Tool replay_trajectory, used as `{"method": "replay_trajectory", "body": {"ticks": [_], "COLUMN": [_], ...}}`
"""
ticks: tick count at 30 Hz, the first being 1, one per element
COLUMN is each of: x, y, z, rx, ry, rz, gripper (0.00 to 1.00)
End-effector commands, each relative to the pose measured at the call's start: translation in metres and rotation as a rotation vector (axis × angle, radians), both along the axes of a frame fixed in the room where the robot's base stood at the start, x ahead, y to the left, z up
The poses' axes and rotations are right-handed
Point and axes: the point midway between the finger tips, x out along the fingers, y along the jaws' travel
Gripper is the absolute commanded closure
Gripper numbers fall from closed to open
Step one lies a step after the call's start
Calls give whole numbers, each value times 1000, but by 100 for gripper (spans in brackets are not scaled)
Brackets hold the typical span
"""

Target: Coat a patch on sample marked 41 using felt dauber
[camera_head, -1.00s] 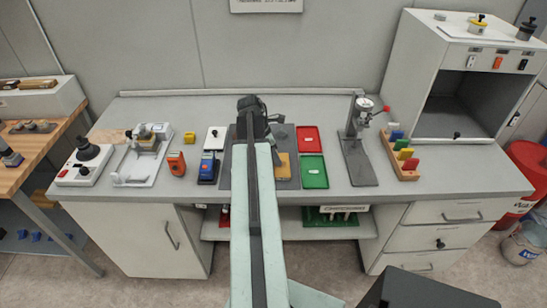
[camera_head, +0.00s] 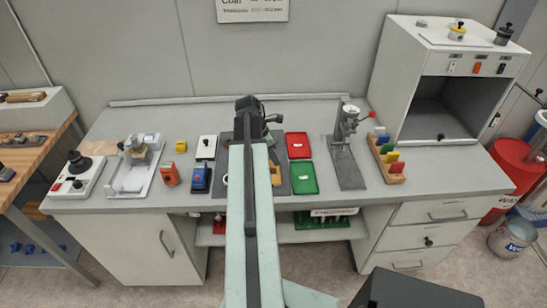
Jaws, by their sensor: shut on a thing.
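My gripper (camera_head: 252,112) is at the far end of my long pale green arm, above the dark grey mat (camera_head: 285,188) in the middle of the bench. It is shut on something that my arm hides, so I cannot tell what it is. An orange-yellow piece (camera_head: 276,176) lies on the mat just right of my arm, partly covered by it. It may be a sample, but no number can be read. I cannot pick out the felt dauber or the mark 41.
A red tray (camera_head: 299,145) and a green tray (camera_head: 303,179) lie right of the mat. Beyond them are a grey stand (camera_head: 349,168) and a wooden rack (camera_head: 393,176) of coloured pieces. Left are a blue device (camera_head: 201,179) and an orange device (camera_head: 170,175). A cabinet (camera_head: 485,60) stands right.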

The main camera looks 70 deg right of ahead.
Motion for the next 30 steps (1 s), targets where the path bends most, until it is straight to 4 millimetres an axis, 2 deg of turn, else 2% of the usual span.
{"method": "replay_trajectory", "body": {"ticks": [1,4,14,24,30], "x": [0,0,0,0,0], "y": [0,0,0,0,0], "z": [13,22,21,53,51], "rx": [0,0,0,0,0], "ry": [0,0,0,0,0], "rz": [0,0,0,0,0], "gripper": [100,100,100,100,100]}}
